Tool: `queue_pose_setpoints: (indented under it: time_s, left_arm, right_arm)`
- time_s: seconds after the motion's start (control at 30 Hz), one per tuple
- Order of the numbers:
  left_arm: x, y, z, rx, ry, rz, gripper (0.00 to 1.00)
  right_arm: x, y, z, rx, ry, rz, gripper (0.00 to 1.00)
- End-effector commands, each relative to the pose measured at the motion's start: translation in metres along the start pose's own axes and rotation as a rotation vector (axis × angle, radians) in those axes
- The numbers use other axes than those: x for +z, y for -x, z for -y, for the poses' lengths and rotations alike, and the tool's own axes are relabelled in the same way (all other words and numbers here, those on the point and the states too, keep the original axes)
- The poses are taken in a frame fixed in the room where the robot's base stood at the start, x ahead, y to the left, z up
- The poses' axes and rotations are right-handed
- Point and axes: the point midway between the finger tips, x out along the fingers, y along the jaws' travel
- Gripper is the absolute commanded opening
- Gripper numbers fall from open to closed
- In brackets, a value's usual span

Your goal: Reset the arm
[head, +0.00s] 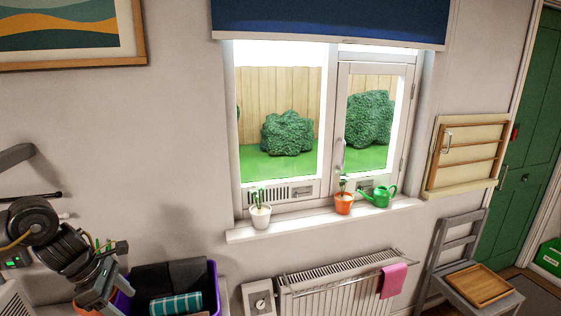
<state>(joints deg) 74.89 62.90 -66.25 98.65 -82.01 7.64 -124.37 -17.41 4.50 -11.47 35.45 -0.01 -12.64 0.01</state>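My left arm comes in from the left edge. Its gripper (106,274) is in the lower left, beside a purple crate (213,290), and appears above the surface there. It is small and dark, and I cannot tell whether its fingers are open or shut or whether they hold anything. My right arm and gripper are out of view.
The purple crate holds dark cloth and a teal checked cloth (176,305). A white pot (260,216), an orange pot (344,205) and a green watering can (379,196) stand on the sill. A radiator (335,297) with a pink cloth (393,281) and a grey chair (458,246) are right.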

Motion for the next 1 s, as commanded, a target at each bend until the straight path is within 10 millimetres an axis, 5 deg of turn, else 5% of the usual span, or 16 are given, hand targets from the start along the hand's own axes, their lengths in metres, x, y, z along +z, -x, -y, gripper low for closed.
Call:
queue_pose_setpoints:
  time_s: [0.37, 0.63, 0.83, 1.0]
  left_arm:
    - [0.052, -0.072, 0.011, 0.054, 0.126, 0.090, 0.63]
    - [0.123, -0.145, 0.048, 0.077, 0.425, 0.295, 0.63]
    - [0.184, -0.188, 0.101, 0.016, 1.025, 0.582, 0.63]
    - [0.183, -0.196, 0.133, -0.082, 1.752, 0.776, 0.63]
  right_arm:
    - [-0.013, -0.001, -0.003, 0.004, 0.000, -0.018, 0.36]
    - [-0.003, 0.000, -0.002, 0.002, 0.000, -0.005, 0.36]
    - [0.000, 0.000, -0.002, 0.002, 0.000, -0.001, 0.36]
    - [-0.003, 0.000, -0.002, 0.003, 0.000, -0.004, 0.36]
